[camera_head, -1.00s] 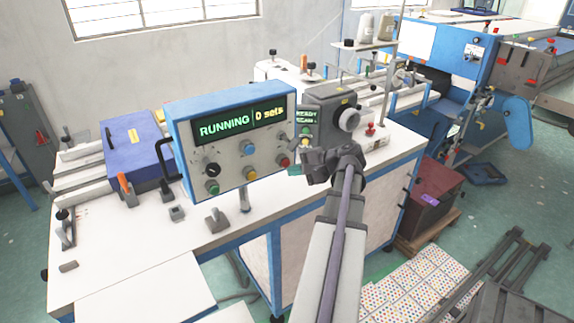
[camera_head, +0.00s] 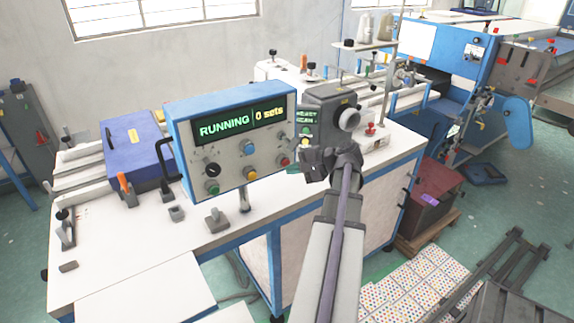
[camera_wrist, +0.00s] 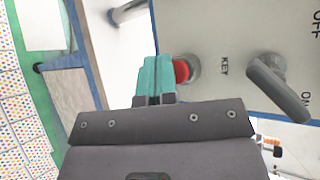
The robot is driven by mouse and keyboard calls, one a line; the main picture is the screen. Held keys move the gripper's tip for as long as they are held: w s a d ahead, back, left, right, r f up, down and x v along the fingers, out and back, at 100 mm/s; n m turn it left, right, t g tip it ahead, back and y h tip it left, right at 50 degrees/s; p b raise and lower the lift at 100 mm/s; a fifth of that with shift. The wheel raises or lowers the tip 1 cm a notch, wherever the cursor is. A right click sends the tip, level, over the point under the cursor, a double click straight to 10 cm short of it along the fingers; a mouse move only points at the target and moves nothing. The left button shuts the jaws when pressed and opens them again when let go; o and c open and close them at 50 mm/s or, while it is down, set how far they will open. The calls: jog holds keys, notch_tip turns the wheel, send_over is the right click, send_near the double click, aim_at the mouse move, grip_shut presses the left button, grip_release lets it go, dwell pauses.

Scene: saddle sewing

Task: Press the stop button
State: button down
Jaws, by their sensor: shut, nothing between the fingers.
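The control box (camera_head: 228,140) has a blue frame and a grey front with a display (camera_head: 238,122) reading "RUNNING" and "0 sets". A red button (camera_head: 284,162) is at the lower right of its front. In the wrist view the red button (camera_wrist: 182,71) sits in a grey ring, partly hidden by my fingers. My gripper (camera_head: 296,168) is just right of the button in the head view. In the wrist view its teal fingertips (camera_wrist: 155,62) are together and empty, beside the button. I cannot tell whether they touch it.
Beside the button in the wrist view is a grey key lever (camera_wrist: 277,88) marked ON and OFF. Green, yellow and blue controls share the panel. A grey machine head (camera_head: 330,108) stands close behind my gripper.

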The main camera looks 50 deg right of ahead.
jog(key=shift+w+d, duration=0.15)
jog(key=shift+w, duration=0.3)
dwell(0.5)
jog(key=shift+s+a, duration=0.3)
jog(key=shift+s, duration=0.55)
jog(key=s, duration=0.1)
jog(key=s+a, duration=0.1)
jog(key=s, duration=0.2)
jog(key=shift+s+a, duration=0.3)
jog(key=shift+s, duration=0.1)
dwell(0.6)
